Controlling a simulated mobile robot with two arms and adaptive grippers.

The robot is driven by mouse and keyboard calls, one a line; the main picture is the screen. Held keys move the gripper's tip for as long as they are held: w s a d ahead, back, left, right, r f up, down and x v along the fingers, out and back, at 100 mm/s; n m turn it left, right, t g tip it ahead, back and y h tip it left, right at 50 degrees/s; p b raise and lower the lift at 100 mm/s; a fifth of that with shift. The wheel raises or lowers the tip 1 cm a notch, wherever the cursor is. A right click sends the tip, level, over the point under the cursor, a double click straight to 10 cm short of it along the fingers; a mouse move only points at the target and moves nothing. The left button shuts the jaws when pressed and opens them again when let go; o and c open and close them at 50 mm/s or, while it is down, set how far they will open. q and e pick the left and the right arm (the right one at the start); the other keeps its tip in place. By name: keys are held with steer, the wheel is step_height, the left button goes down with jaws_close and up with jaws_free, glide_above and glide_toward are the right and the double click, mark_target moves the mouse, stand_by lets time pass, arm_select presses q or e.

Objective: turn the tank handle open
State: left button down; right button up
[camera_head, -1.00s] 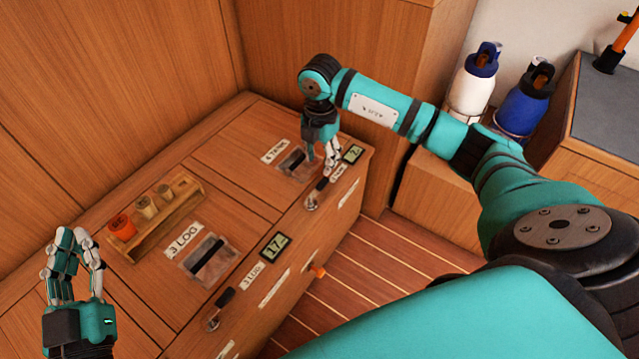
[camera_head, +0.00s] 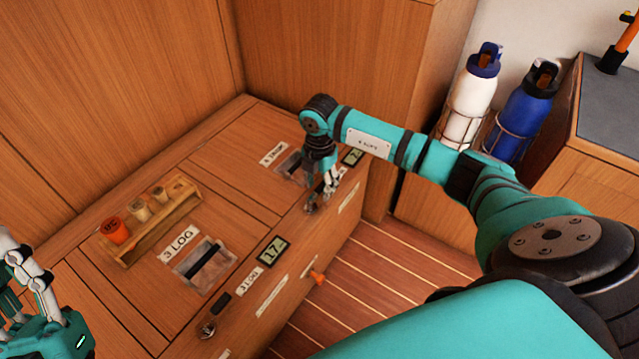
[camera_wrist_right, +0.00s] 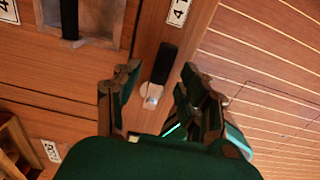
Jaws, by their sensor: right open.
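The tank handle (camera_wrist_right: 163,66) is a black lever on a silver pivot, beside a white label starting with 4 in the right wrist view. My right gripper (camera_wrist_right: 158,92) is open, with one finger on each side of the handle and visible gaps to it. In the head view my right gripper (camera_head: 323,194) is low at the cabinet's front edge, below the 4 TANK label (camera_head: 274,153), and mostly hides the handle. My left gripper (camera_head: 28,275) is at the left edge, partly cut off, away from the handle.
A similar 3 LOG handle (camera_head: 213,318) sits nearer on the same wooden cabinet (camera_head: 90,285). A wooden rack (camera_head: 150,225) with small cups stands on top. A white bottle (camera_head: 470,100) and a blue bottle (camera_head: 522,110) stand in wire holders at the right.

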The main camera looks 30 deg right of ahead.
jaws_close()
stand_by(0.4)
